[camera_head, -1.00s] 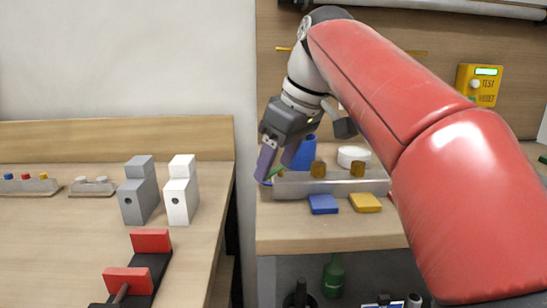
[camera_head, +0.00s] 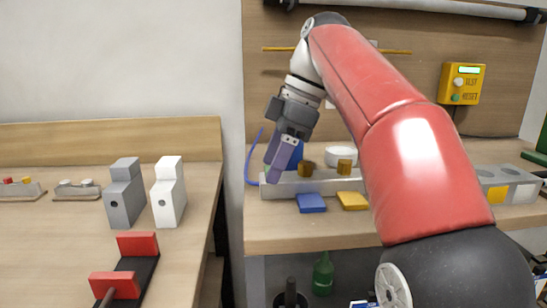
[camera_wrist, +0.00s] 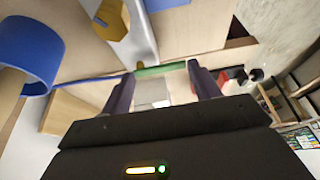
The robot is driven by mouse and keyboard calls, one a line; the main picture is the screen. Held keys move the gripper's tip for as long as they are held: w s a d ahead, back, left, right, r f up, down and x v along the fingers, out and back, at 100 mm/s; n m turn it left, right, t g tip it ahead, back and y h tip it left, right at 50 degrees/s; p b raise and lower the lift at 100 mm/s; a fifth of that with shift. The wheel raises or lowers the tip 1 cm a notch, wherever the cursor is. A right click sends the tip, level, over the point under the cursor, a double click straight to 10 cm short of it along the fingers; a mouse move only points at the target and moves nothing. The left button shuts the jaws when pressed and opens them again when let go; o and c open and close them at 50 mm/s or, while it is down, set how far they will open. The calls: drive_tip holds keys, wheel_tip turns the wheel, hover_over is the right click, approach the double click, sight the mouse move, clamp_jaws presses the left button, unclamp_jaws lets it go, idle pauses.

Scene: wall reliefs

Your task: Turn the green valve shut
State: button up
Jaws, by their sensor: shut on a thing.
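The green valve handle (camera_wrist: 160,69) is a flat green bar in the wrist view, lying across between my two fingertips. My gripper (camera_wrist: 160,78) has one finger at each end of the bar and is shut on it. In the head view my gripper (camera_head: 277,170) points down at the left end of the grey rail (camera_head: 325,186), and its fingers hide the green handle there. Two brass valve knobs (camera_head: 344,167) stand further right on the rail. A brass hex part (camera_wrist: 112,18) on the rail also shows in the wrist view.
A blue container (camera_head: 294,152) and a white round part (camera_head: 341,156) stand behind the rail. A blue hose (camera_head: 248,168) curves at its left. Blue (camera_head: 311,203) and yellow (camera_head: 353,201) pads lie in front.

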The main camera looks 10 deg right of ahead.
idle(0.4)
drive_tip(key=o, duration=1)
